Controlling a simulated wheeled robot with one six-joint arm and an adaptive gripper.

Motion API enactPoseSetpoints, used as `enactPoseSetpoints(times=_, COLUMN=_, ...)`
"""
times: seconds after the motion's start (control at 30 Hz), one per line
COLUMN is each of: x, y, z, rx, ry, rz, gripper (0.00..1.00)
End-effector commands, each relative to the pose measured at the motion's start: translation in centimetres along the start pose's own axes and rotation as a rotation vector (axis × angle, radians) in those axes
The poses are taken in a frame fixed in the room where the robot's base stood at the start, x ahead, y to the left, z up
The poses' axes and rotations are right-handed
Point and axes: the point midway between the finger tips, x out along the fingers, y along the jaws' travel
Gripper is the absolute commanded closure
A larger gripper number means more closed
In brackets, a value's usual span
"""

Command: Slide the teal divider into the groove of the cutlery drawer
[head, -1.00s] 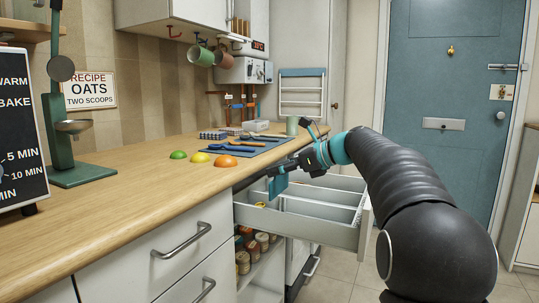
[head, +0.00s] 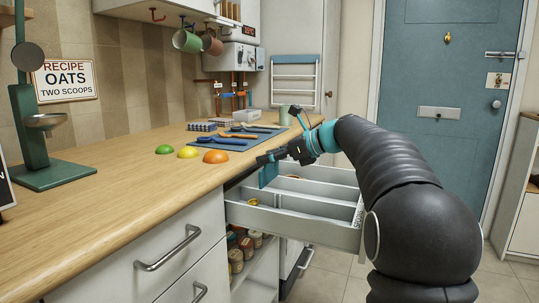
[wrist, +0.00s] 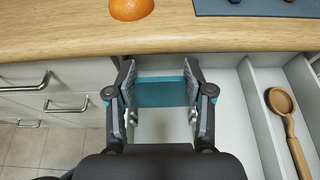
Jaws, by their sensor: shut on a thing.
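My gripper (wrist: 162,88) is shut on the teal divider (wrist: 161,92), a flat panel spanning between its two fingers in the wrist view. In the head view the divider (head: 268,174) hangs upright below my gripper (head: 272,158), at the counter-side end of the open drawer. The grey cutlery drawer (head: 300,228) is pulled out from under the counter. In the wrist view the divider is over the drawer's left compartment (wrist: 160,130), close to the counter edge. I cannot make out the groove, nor whether the divider touches the drawer.
A wooden spoon (wrist: 283,104) lies in a right-hand compartment of the drawer. The wooden counter (head: 120,175) overhangs the drawer's back.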

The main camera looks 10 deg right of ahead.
Motion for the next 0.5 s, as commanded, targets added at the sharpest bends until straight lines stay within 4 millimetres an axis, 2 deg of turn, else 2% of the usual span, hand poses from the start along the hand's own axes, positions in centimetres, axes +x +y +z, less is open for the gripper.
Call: enactPoseSetpoints(times=0.5, x=0.9, y=0.0, z=-2.1, rx=0.000, ry=0.000, rz=0.000, gripper=0.77)
